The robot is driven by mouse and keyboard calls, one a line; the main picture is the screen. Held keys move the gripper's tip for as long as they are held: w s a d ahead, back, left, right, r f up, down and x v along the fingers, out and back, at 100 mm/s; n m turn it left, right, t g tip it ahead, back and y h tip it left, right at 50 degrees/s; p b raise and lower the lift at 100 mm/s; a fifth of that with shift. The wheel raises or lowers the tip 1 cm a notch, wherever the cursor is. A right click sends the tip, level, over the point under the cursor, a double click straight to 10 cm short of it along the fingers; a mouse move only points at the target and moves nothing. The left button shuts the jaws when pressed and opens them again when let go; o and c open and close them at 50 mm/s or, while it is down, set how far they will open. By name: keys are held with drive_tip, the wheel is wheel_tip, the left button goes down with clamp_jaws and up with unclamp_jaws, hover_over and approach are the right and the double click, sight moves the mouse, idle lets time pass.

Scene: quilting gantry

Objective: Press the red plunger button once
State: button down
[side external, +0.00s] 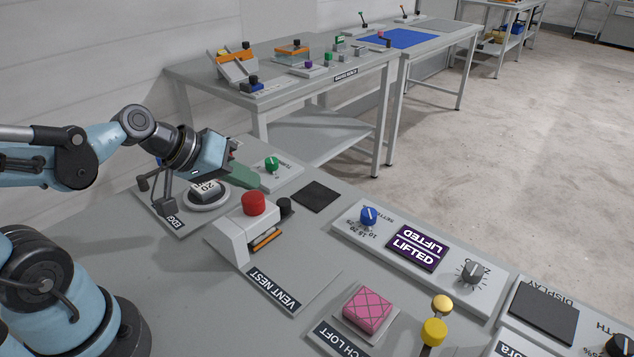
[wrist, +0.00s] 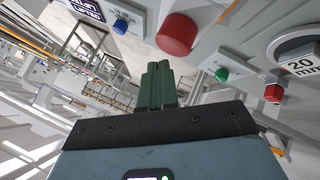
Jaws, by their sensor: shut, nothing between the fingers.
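The red plunger button (side external: 253,203) is a short red cylinder standing on top of a light grey housing (side external: 233,238) beside the VENT NEST label. It appears large in the wrist view (wrist: 176,35), just beyond and to the right of the fingertips. My gripper (side external: 243,176) has dark green fingers, shut together with nothing between them. In the side view they are behind and a little above the button, apart from it. In the wrist view the shut fingers (wrist: 158,72) point towards the button's left side, with a visible gap.
A green knob (side external: 271,164) stands close behind the fingers, and a white 20 dial (side external: 207,191) is left of the button. A black knob (side external: 284,206) is beside the housing. Further right are a blue knob (side external: 368,216), a LIFTED display (side external: 416,248) and a pink block (side external: 367,309).

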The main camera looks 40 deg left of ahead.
sight(247, 198)
drive_tip(key=shift+f, duration=0.15)
drive_tip(key=shift+f, duration=0.3)
drive_tip(key=shift+f, duration=0.95)
idle(1.2)
drive_tip(key=shift+r, duration=1.4)
drive_tip(key=shift+r, duration=2.5)
drive_tip(key=shift+f, duration=0.1)
